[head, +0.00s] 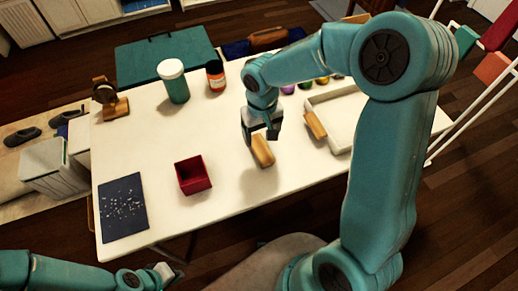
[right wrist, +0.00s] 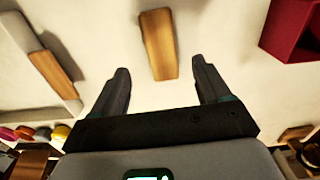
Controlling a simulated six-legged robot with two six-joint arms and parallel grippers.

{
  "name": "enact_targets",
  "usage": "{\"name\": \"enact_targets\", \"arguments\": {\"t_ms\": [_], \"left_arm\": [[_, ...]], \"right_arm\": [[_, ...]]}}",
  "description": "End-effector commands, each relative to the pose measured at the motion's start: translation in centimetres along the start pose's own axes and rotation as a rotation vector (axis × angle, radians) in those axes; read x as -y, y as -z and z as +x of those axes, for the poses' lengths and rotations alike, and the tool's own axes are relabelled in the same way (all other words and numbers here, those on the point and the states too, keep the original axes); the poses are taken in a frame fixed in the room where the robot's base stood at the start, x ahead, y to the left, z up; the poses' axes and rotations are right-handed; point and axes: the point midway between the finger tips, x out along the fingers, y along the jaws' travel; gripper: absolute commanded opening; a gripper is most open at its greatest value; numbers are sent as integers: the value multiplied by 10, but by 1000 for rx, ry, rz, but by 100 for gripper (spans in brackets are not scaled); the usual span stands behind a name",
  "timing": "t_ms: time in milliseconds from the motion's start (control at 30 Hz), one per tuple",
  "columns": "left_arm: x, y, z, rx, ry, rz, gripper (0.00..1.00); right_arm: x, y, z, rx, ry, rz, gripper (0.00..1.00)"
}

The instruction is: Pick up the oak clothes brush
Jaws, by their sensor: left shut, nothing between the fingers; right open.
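The oak clothes brush (head: 263,152) is a light brown wooden block lying on the white table. It also shows in the right wrist view (right wrist: 159,44), just beyond the fingertips and roughly centred between their lines. My right gripper (head: 261,138) is open and points down over the brush, hiding part of its far end in the head view. The fingers (right wrist: 160,68) hold nothing, and I cannot tell the exact height gap. My left gripper (head: 163,274) is shut and empty, low in the head view, off the table's front edge and far from the brush.
A dark red open box (head: 194,175) stands left of the brush. A pale tray (head: 338,132) with a similar wooden piece (head: 315,125) at its edge is to the right. A blue mat (head: 123,208), a teal-green jar (head: 173,82) and an orange bottle (head: 215,75) are also on the table.

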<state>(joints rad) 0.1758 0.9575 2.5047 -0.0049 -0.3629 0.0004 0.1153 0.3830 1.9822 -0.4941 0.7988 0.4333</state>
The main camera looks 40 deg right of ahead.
Motion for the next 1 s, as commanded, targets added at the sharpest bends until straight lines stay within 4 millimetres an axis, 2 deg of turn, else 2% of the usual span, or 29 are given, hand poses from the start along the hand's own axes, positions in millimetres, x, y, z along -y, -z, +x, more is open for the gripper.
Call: {"name": "enact_targets", "arguments": {"t_ms": [100,267,533,633,867,1000], "left_arm": [[1,0,1,0,0,0,0],[0,0,1,0,0,0,0],[0,0,0,0,0,0,0],[0,0,0,0,0,0,0],[0,0,0,0,0,0,0],[0,0,0,0,0,0,0]], "right_arm": [[0,0,19,3,-1,1,77],[1,1,30,1,-1,0,77],[4,5,71,3,-1,1,77],[4,6,78,1,0,0,77],[4,6,79,-1,0,0,77],[4,6,79,-1,0,0,31]]}}
